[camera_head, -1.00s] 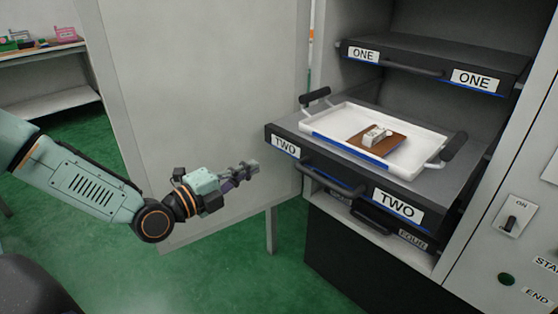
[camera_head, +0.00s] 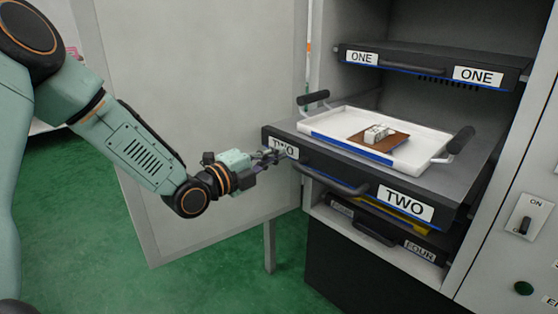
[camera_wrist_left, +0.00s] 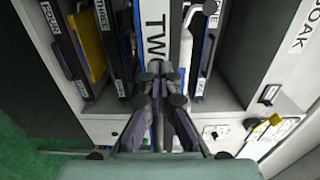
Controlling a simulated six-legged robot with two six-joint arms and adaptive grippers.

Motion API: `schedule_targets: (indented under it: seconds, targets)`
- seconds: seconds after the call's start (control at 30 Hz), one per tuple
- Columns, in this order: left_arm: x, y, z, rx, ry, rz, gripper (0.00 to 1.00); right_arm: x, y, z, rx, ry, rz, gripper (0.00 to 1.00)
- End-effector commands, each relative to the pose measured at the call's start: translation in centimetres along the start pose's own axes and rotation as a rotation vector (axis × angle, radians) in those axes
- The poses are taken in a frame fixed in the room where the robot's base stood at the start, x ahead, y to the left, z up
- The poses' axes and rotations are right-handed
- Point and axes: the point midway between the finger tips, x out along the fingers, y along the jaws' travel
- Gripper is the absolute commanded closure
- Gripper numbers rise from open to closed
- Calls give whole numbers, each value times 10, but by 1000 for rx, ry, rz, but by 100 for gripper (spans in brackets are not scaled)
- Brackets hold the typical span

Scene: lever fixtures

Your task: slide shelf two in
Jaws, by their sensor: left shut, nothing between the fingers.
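Shelf two (camera_head: 450,197) is a dark slab with white TWO labels and a front handle, and it sticks out of the cabinet. A white tray (camera_head: 428,143) with dark handles rests on it, holding a brown board with a small pale object. My left gripper (camera_head: 277,155) is shut and empty, its tips at the left TWO label on the shelf's front; whether they touch it I cannot tell. In the left wrist view the shut fingers (camera_wrist_left: 157,72) lie over the shelf's front edge, by the TWO label (camera_wrist_left: 154,35). My right gripper is not in view.
Shelf one (camera_head: 430,65) sits above, further in. A lower shelf (camera_head: 385,237) lies below, with something yellow above it. The open cabinet door (camera_head: 200,110) stands behind my left arm. A switch panel (camera_head: 522,225) is at the right. Green floor is free at lower left.

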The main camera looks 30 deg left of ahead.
Motion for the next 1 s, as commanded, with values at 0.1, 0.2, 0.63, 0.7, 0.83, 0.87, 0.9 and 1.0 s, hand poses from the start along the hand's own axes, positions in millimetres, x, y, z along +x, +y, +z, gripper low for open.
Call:
schedule_targets:
  seconds: [0.1,0.2,0.63,0.7,0.83,0.87,0.9,1.0]
  targets:
    - [9,2,0,3,2,1,100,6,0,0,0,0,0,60]
    - [13,1,0,2,1,0,100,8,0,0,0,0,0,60]
    - [14,0,0,0,0,0,100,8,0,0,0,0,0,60]
    - [15,0,0,0,1,0,100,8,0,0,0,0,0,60]
    - [18,0,-1,2,2,1,100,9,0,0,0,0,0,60]
    - [20,0,-1,3,2,1,100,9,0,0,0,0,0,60]
    - [22,0,-1,3,2,1,100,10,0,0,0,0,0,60]
    - [29,0,-1,4,2,0,100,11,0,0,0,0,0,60]
